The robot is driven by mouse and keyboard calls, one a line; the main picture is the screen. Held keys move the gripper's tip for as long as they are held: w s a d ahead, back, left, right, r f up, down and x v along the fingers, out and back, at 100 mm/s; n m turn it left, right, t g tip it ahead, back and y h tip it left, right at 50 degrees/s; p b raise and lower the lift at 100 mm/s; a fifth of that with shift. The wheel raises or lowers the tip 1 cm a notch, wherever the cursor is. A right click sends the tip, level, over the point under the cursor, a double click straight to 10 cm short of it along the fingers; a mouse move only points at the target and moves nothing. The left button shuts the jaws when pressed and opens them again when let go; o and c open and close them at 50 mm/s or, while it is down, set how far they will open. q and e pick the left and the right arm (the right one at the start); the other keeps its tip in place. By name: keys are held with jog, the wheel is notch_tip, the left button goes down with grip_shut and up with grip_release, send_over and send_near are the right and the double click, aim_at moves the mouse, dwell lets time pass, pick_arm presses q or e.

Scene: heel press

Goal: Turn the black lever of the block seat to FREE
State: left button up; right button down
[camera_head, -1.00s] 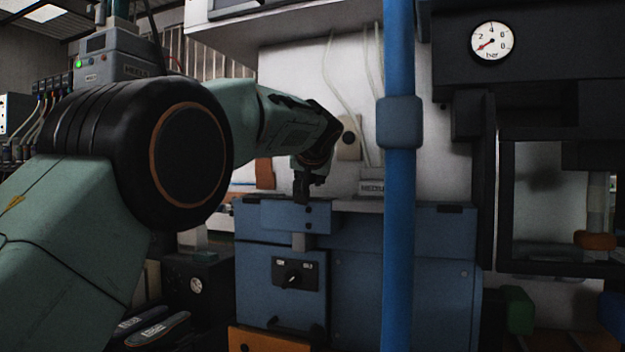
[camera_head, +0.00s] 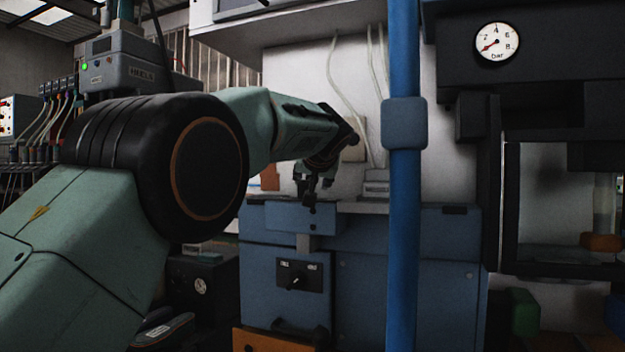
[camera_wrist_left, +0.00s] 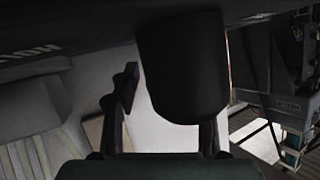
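The blue block seat machine (camera_head: 360,270) stands in the middle of the head view. On its front is a dark plate with a small black lever (camera_head: 293,282), tilted up to the right; the labels beside it are too blurred to read. My left gripper (camera_head: 313,188) is above the machine's top edge, well above that plate, fingers pointing down and apart. A small dark part sits just under the fingertips; I cannot tell what it is. In the left wrist view a large black rounded shape (camera_wrist_left: 183,65) fills the space at the fingers, its identity unclear. My right gripper is out of view.
A vertical blue post (camera_head: 403,200) stands in front of the machine, right of my gripper. A pressure gauge (camera_head: 497,42) is on the dark press at right. An orange part (camera_head: 262,341) lies low at the machine's front.

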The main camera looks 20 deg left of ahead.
pick_arm(q)
jog(key=shift+r, duration=0.15)
jog(key=shift+s+d+r, duration=0.25)
jog(key=shift+s, duration=0.2)
jog(key=v, duration=1)
jog(key=shift+s+d+r, duration=0.1)
jog(key=shift+s, duration=0.3)
